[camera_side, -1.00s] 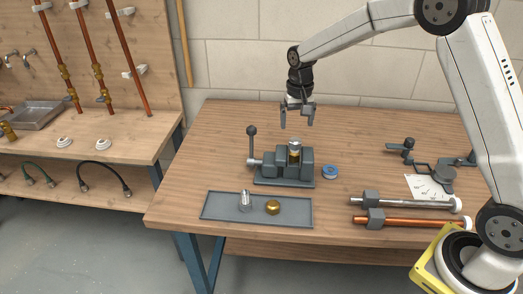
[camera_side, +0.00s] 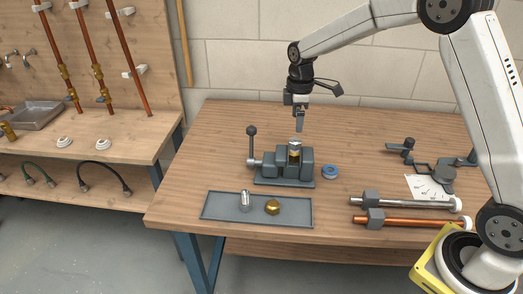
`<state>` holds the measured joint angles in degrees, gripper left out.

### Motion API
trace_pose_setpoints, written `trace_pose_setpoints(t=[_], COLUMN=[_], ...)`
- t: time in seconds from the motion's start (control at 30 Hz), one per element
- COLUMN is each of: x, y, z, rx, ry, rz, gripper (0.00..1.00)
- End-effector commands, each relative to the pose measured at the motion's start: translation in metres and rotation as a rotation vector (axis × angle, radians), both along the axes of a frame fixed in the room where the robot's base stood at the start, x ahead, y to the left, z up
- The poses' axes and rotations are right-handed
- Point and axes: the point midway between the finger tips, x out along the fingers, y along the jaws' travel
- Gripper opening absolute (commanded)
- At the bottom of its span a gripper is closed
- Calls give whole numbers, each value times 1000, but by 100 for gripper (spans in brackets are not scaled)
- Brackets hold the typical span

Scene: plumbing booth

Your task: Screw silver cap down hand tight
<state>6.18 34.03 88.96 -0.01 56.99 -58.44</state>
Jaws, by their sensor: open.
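A grey vise (camera_side: 278,168) stands on the wooden bench. A small upright fitting is held in its jaws, with a brass body (camera_side: 294,155) and a silver cap (camera_side: 294,144) on top. The thread under the cap is too small to make out. My gripper (camera_side: 299,129) is above and slightly right of the cap, pointing down, apart from it and empty. It is open, and its fingers line up nearly one behind the other in this view.
A grey tray (camera_side: 225,213) in front holds a silver fitting (camera_side: 245,200) and a brass cap (camera_side: 272,207). A blue tape roll (camera_side: 329,171) lies right of the vise. A steel pipe (camera_side: 410,201) and a copper pipe (camera_side: 410,222) lie at right. The bench behind the vise is clear.

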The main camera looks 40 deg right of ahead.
Motion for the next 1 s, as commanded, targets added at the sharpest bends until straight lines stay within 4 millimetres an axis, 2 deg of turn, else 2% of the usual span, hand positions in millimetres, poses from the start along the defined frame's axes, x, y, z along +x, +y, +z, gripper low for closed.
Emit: trace_pose_setpoints(t=[0.13, 0.33, 0.67, 1.0], x=[0, 0, 0, -1], y=[0, 0, 0, 0], z=[2, 2, -1, -28], rx=[0, 0, 0, 1], ry=[0, 0, 1, 3], rz=[166, 283, 298, 296], gripper=[97, 97, 97, 97])
